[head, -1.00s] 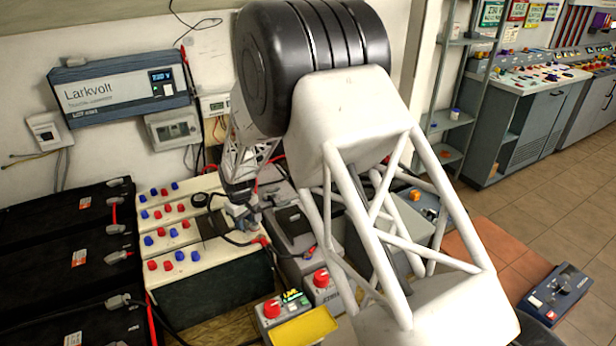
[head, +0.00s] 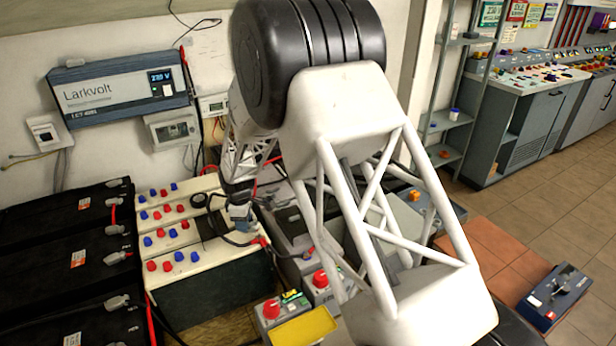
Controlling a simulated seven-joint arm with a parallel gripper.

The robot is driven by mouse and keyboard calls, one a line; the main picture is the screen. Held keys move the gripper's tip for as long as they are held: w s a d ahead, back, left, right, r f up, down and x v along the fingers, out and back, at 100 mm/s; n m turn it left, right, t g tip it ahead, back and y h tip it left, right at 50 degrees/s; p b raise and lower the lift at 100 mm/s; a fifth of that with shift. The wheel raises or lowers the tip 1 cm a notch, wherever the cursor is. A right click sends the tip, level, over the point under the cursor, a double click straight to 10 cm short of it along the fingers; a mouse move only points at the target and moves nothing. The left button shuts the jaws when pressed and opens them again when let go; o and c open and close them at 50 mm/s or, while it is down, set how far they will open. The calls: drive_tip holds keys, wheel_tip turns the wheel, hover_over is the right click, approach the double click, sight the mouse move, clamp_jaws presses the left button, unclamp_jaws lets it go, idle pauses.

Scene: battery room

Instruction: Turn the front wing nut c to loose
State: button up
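My gripper (head: 240,217) is at the right end of the cream-topped battery bank (head: 208,262), low over its top near a black cable. It is small here, and I cannot tell whether its fingers are open, shut or touching anything. The bank's top carries rows of red and blue caps (head: 166,266). I cannot make out a wing nut marked c; the area at the fingertips is too small and partly hidden by my wrist.
Black batteries (head: 60,255) with grey cable clamps stand at the left. A Larkvolt unit (head: 120,90) hangs on the wall. Grey boxes with red knobs (head: 320,278) and a yellow tray (head: 303,327) stand in front. A blue device (head: 556,295) lies on the floor at right.

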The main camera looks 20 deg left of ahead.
drive_tip(key=n, duration=0.6)
drive_tip(key=shift+r, duration=0.25)
wheel_tip(320, 180, up, 8)
drive_tip(key=shift+d+f, duration=0.1)
drive_tip(key=shift+f, duration=0.05)
drive_tip(key=d+r+m, duration=0.3)
drive_tip(key=d+r, duration=0.4)
drive_tip(key=d, duration=0.4)
drive_tip(key=d+r+m, duration=0.4)
drive_tip(key=d+r, duration=0.3)
drive_tip(key=d, duration=0.4)
drive_tip(key=shift+s+r+t, duration=0.2)
drive_tip(key=shift+s+t, duration=0.1)
drive_tip(key=shift+s, duration=0.1)
